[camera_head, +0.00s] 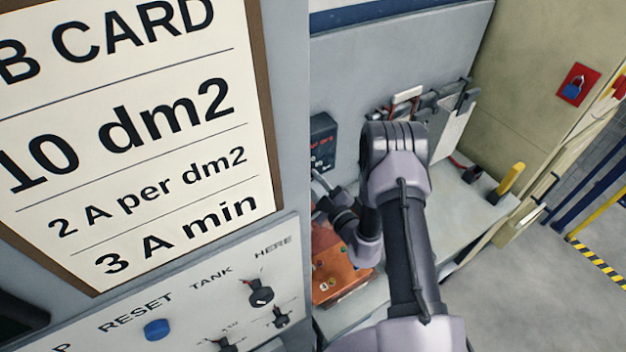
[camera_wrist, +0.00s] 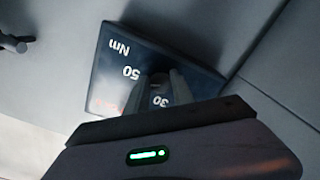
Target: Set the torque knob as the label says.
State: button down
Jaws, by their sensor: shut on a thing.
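The dark torque panel (camera_wrist: 112,68) fills the middle of the wrist view, with its markings upside down: Nm, 50 and 30. My gripper (camera_wrist: 160,84) is shut on the torque knob at the panel's face, between the 50 and 30 marks. The fingers hide most of the knob, and its pointer cannot be made out. In the head view the dark panel (camera_head: 322,142) with small red lettering sits on the grey back wall. My arm reaches to it and my gripper (camera_head: 318,184) is just below it, partly hidden. I cannot read a torque value on any label.
A large card (camera_head: 130,130) at the left reads 10 dm2, 2 A per dm2, 3 A min. Below it is a control panel (camera_head: 190,310) with a blue RESET button and several black knobs. A copper-coloured block (camera_head: 335,285) lies under my wrist. The bench (camera_head: 470,215) at right is mostly clear.

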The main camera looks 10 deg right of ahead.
jog(key=shift+m, duration=0.9)
jog(key=c, duration=1.1)
grip_release()
jog(key=shift+s, duration=0.1)
jog(key=b+v, duration=0.2)
jog(key=v, duration=1.5)
jog(key=shift+s, duration=0.15)
